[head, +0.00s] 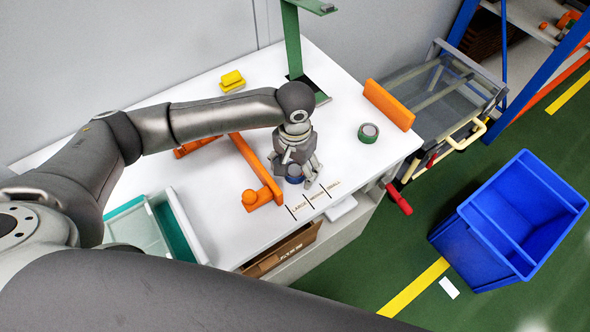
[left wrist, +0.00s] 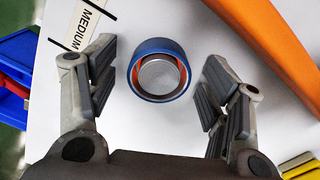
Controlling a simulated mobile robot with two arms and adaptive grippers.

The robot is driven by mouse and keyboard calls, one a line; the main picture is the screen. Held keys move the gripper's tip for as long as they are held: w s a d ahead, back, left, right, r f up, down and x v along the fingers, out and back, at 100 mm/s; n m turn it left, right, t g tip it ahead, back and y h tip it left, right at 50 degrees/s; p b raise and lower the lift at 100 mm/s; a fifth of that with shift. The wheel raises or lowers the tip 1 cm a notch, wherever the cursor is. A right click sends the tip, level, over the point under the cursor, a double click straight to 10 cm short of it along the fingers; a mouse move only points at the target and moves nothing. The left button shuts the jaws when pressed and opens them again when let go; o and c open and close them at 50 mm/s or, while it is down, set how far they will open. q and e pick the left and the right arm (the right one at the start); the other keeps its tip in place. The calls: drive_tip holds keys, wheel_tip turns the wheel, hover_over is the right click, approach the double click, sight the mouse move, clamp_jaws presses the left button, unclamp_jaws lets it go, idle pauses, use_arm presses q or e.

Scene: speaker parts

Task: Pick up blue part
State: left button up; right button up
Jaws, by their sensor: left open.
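The blue part (head: 294,174) is a short blue ring-shaped cylinder on the white table, beside the size labels (head: 312,199). In the left wrist view the blue part (left wrist: 159,70) shows an orange inner ring and a grey mesh centre. My left gripper (head: 299,181) is over the blue part, pointing down. In the left wrist view its open fingers (left wrist: 158,88) stand on either side of the part with gaps on both sides. The gripper partly hides the part in the head view. My right gripper is not in view.
An orange frame (head: 254,170) lies close left of the gripper. A green round part (head: 368,132), an orange block (head: 389,105) and yellow parts (head: 232,81) rest on the white table (head: 335,112). A green stand (head: 293,45) is at the back. A blue bin (head: 510,220) stands on the floor.

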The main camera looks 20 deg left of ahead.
use_arm(q)
drive_tip(key=shift+c, duration=0.5)
drive_tip(key=c, duration=0.5)
drive_tip(key=shift+r, duration=0.1)
drive_tip(key=c, duration=0.8)
drive_tip(key=shift+o, duration=0.2)
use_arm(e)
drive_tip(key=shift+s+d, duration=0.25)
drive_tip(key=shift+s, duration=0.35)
use_arm(q)
drive_tip(key=shift+r, duration=0.1)
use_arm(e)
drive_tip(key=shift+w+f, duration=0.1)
